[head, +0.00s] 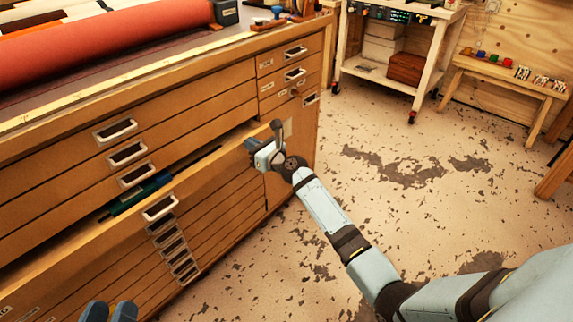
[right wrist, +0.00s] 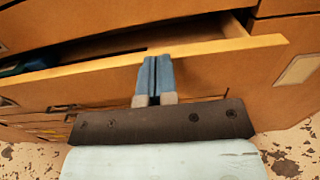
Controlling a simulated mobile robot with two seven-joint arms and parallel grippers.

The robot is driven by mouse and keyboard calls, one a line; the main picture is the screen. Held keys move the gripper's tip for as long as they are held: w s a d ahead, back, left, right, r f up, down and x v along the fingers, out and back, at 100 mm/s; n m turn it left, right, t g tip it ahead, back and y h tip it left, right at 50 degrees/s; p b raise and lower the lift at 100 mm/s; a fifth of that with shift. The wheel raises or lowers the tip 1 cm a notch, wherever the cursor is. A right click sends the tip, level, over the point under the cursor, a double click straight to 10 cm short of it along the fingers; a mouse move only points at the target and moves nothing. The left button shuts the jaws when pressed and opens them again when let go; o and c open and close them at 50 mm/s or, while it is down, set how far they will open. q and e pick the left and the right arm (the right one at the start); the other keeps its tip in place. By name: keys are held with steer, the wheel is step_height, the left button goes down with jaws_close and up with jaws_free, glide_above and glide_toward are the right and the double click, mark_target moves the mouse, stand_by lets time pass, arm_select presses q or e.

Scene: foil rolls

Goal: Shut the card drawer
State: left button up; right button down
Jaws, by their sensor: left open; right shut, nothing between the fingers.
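The card drawer (head: 205,178) is a wide wooden drawer in the plan chest, standing partly out. A green and blue item (head: 140,194) shows inside it. Its front has a metal label handle (head: 160,207). My right gripper (head: 249,144) is shut and empty at the right part of the drawer front. In the right wrist view its blue fingers (right wrist: 154,60) overlap the drawer front (right wrist: 215,72) just below its top edge; I cannot tell whether they touch. My left gripper (head: 110,311) is open at the bottom left, in front of the chest, partly cut off by the frame.
A red roll (head: 100,40) lies on the chest top (head: 150,65). Other drawers above and below look shut. A white wheeled cart (head: 385,83) and a low wooden bench (head: 510,83) stand at the back. The floor right of the chest is clear.

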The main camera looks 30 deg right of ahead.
steer(key=x, duration=0.3)
arm_select(q)
steer(key=shift+w+f, duration=0.1)
steer(key=shift+f, duration=0.2)
arm_select(e)
steer(key=shift+w+a, duration=0.1)
steer(key=shift+w, duration=0.2)
steer(key=shift+s, duration=0.1)
